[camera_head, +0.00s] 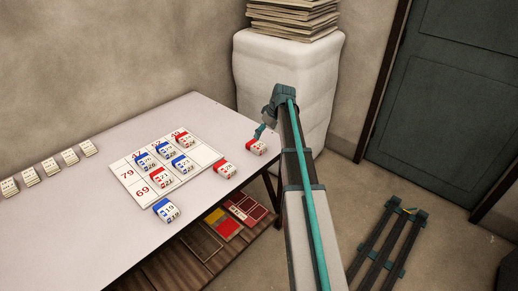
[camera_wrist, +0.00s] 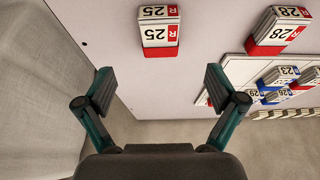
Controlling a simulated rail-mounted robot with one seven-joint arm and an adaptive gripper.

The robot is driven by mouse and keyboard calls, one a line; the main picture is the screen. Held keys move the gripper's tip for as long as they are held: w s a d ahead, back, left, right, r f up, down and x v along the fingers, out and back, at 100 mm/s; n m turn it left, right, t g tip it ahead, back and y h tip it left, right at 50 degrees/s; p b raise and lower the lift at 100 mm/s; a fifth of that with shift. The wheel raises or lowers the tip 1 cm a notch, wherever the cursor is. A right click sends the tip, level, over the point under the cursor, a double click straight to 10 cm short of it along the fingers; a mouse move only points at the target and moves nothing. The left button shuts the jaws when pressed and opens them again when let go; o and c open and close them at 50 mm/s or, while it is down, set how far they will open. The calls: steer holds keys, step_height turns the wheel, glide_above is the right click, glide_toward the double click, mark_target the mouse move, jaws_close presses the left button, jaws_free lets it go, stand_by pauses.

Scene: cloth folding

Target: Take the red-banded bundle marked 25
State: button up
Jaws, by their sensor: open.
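The red-banded bundle marked 25 (camera_wrist: 160,32) lies on the table, its number upside down in the wrist view, with an R on its red band. In the head view it is the red-banded bundle (camera_head: 256,147) near the table's right edge, just below my gripper (camera_head: 267,120). In the wrist view my gripper (camera_wrist: 159,88) is open and empty. Its fingers are spread wider than the bundle, which lies beyond the fingertips and apart from them. I cannot tell the exact height between them.
A red-banded bundle marked 28 (camera_wrist: 278,30) lies to the right in the wrist view. A white numbered grid board (camera_head: 130,184) holds several red- and blue-banded bundles. A blue-banded bundle (camera_head: 166,209) lies at the front edge. A white wrapped block (camera_head: 285,75) stands behind the table.

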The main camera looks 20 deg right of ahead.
glide_above(259, 146)
steer(key=s, duration=0.1)
steer(key=f, duration=0.4)
steer(key=shift+d+f+p, duration=0.3)
steer(key=shift+f, duration=0.05)
steer(key=shift+s+p+x, duration=0.2)
steer(key=shift+p+x, duration=0.1)
steer(key=shift+x, duration=1.05)
steer(key=shift+s+p+x, duration=0.15)
steer(key=shift+p+x, duration=0.15)
steer(key=shift+x, duration=1.05)
steer(key=shift+d+f, duration=0.1)
steer(key=shift+d, duration=0.05)
steer(key=c, duration=1.2)
